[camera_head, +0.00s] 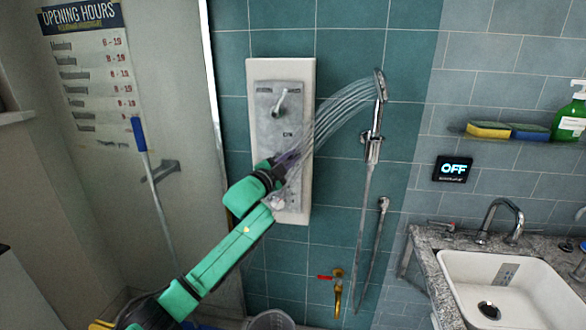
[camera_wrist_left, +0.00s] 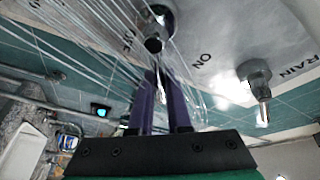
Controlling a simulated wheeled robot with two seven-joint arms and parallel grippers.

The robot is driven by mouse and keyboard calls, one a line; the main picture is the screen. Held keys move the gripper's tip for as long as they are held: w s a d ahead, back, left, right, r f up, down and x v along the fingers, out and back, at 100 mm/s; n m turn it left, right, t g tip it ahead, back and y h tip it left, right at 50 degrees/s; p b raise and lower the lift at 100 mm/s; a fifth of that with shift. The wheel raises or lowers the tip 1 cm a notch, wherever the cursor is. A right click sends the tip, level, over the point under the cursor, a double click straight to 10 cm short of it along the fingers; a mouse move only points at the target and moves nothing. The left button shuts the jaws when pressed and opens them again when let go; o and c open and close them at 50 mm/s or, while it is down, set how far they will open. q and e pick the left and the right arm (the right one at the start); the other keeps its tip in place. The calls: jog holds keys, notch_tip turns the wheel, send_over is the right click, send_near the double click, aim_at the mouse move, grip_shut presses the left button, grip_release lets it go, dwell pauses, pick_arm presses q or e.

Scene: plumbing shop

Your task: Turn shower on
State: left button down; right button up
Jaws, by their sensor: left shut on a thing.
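The shower panel (camera_head: 302,90) is a pale board with a grey metal plate, upright on the teal wall. A chrome lever (camera_head: 282,102) sits high on the plate; one knob with a lever (camera_wrist_left: 257,82) also shows in the left wrist view, near "RAIN" lettering. The shower head (camera_head: 380,84) hangs right of the panel, and water streams from it leftward across the panel. My left gripper (camera_head: 289,160) is at the panel's lower part. Its purple fingers (camera_wrist_left: 161,98) are shut on a thin metal handle below a round knob (camera_wrist_left: 154,30), near "ON" lettering. My right gripper is not in view.
A black display (camera_head: 453,168) reads "OFF". A sink (camera_head: 465,268) in a granite counter stands at right, below a shelf with sponges (camera_head: 488,130) and a green bottle (camera_head: 571,118). A lower tap with a red handle (camera_head: 325,277) and a grey bucket (camera_head: 270,321) are below the panel.

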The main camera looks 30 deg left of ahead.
pick_arm(q)
jog(key=n, duration=0.1)
jog(key=n+t+b, duration=0.1)
jog(key=a+r+n+y+b, duration=0.1)
jog(key=n, duration=0.1)
jog(key=shift+s, duration=0.15)
jog(key=shift+s+a+r+n+t+y+b, duration=0.1)
jog(key=shift+a+r+n+t+y+b, duration=0.15)
jog(key=shift+n, duration=0.6)
jog(key=shift+s+a+r+n+t+y+b, duration=0.1)
jog(key=shift+a+n+t+y+b, duration=0.25)
jog(key=shift+n, duration=0.45)
jog(key=shift+s+a+r+n+t+y+b, duration=0.1)
jog(key=shift+a+r+n+y+b, duration=0.2)
jog(key=shift+n, duration=0.55)
jog(key=shift+d+f, duration=0.1)
jog(key=c, duration=0.9)
grip_release()
jog(key=shift+o, duration=0.2)
